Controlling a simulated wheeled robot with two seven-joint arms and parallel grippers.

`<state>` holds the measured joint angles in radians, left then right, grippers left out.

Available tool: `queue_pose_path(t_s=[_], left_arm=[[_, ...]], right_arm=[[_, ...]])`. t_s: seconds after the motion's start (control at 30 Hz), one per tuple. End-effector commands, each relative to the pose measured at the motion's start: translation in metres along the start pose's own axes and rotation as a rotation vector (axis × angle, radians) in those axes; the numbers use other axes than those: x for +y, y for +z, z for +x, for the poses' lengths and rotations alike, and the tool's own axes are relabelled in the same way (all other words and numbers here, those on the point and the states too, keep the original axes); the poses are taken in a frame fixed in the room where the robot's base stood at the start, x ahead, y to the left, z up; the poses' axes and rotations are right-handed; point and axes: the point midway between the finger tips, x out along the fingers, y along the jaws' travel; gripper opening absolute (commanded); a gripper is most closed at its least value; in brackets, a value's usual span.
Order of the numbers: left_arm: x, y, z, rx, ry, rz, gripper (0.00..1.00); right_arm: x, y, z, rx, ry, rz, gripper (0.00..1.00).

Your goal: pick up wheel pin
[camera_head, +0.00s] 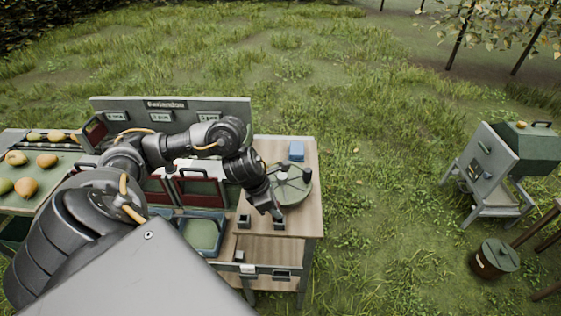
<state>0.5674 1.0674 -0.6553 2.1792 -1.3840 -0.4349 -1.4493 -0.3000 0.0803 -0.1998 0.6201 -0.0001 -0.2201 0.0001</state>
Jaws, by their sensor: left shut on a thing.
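My left gripper (275,211) points down at the front right of the wooden bench (300,222), just in front of the round grey-green wheel (293,190). The wheel lies flat, with dark spokes or marks on its top. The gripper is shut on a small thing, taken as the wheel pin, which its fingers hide. A small dark holder (279,224) is right below the fingertips; whether they touch cannot be told. A second dark holder (244,221) stands to its left. My right gripper is not in view.
A blue block (297,151) lies behind the wheel. A green tray (203,233) and red-framed bins stand left of the holders. Pears lie on a table (60,170) at far left. A green-lidded machine (528,147) and bucket (495,259) stand on grass at right.

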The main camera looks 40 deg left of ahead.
Motion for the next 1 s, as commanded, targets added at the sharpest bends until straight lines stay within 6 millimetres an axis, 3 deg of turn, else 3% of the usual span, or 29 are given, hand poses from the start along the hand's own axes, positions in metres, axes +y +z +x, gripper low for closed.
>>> queue_pose_path(t_s=[0.13, 0.27, 0.4, 0.7, 1.0], left_arm=[[-0.012, -0.008, -0.036, -0.005, 0.006, 0.008, 0.07], [-0.026, -0.024, -0.055, -0.001, 0.005, 0.004, 0.07], [-0.041, -0.039, -0.086, 0.007, -0.001, -0.001, 0.07], [-0.056, -0.055, -0.103, 0.004, -0.003, -0.002, 0.07], [-0.062, -0.064, -0.108, -0.001, 0.0, -0.001, 0.07]], right_arm=[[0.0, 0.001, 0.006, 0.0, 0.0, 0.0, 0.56], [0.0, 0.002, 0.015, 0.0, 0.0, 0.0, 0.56], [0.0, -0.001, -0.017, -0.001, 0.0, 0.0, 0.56], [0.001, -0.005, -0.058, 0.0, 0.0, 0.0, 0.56], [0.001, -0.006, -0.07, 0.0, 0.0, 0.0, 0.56]])
